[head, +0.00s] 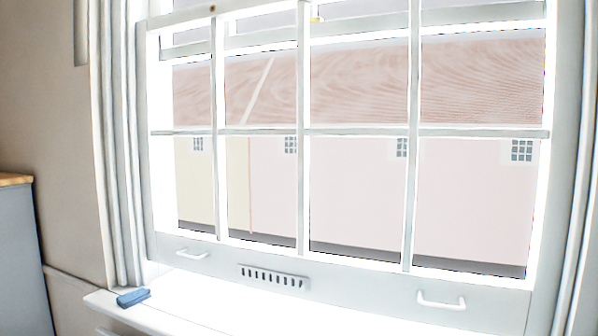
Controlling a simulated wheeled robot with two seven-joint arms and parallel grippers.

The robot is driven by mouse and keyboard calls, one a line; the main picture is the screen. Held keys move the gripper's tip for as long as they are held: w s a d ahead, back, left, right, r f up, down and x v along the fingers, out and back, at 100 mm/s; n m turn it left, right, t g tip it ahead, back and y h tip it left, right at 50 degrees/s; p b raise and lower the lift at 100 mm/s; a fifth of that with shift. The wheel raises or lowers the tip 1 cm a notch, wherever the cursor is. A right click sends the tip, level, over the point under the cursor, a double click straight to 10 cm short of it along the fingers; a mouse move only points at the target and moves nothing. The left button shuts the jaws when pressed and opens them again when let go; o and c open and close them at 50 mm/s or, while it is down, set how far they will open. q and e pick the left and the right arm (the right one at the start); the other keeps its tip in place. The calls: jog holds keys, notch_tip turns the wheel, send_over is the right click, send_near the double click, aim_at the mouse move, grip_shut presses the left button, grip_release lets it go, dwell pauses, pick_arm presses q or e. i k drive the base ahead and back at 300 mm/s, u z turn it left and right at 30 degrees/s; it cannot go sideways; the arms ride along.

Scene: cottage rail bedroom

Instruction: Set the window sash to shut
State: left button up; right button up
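The white window sash (340,287) fills most of the head view, with several panes divided by thin bars. Its bottom rail carries a left white handle (192,254), a right white handle (441,301) and a slotted vent (274,278) between them. A bright white strip lies between the rail and the sill (190,309) at the left; I cannot tell the exact gap. Another horizontal rail (370,32) shows through the upper panes, below the sash's top edge. Neither of my grippers is in view.
A small blue object (133,298) lies on the left end of the sill. A grey cabinet with a wooden top (14,179) stands at the far left. The white window frame (118,150) borders the sash. A pink building shows outside.

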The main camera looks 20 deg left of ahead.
aim_at(495, 306)
jog(key=u, duration=1.9)
jog(key=i, duration=0.65)
jog(key=z, duration=2.05)
jog(key=i, duration=0.2)
jog(key=u, duration=0.1)
